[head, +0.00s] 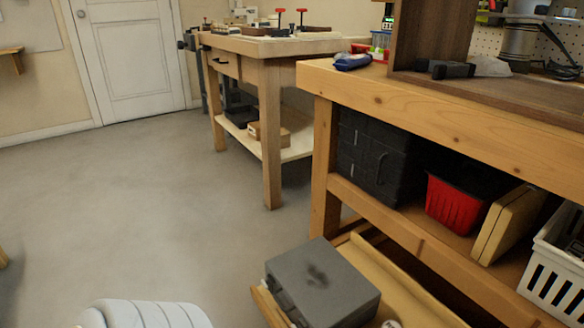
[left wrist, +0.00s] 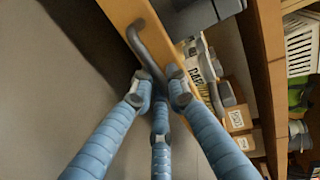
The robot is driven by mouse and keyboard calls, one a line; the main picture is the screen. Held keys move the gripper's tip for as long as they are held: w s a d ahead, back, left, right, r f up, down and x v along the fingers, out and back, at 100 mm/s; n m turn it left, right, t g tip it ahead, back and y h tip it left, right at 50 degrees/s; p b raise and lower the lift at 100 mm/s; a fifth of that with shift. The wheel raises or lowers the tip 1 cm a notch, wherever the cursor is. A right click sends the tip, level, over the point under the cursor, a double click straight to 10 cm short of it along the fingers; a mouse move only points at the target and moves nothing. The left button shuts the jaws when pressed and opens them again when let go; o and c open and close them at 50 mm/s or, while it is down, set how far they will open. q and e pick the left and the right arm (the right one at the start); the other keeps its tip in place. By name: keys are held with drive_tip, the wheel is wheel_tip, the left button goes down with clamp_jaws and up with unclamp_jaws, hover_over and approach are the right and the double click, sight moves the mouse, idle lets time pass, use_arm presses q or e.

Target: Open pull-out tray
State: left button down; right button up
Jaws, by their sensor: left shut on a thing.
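The pull-out tray (head: 408,296) is low under the near wooden bench and sticks out past its front leg, with a grey box on it. In the left wrist view its wooden front panel (left wrist: 122,12) carries a dark curved handle (left wrist: 150,47). My left gripper (left wrist: 160,86) has its blue ribbed fingers closed around the lower part of this handle; the fingers hide part of it. In the head view the handle and my left gripper's fingers are out of sight. My right gripper is in neither view.
The grey box (head: 322,283) sits near the tray's front. On the shelf above are black cases (head: 372,160), a red bin (head: 455,205) and a white basket (head: 555,262). A second workbench (head: 270,95) stands behind. The floor (head: 120,210) to the left is clear.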

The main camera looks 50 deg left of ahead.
use_arm(q)
drive_tip(key=c, duration=1.8)
unclamp_jaws()
drive_tip(key=shift+o, duration=0.2)
drive_tip(key=d+v, duration=0.1)
drive_tip(key=v, duration=1.1)
drive_tip(key=shift+a, duration=0.4)
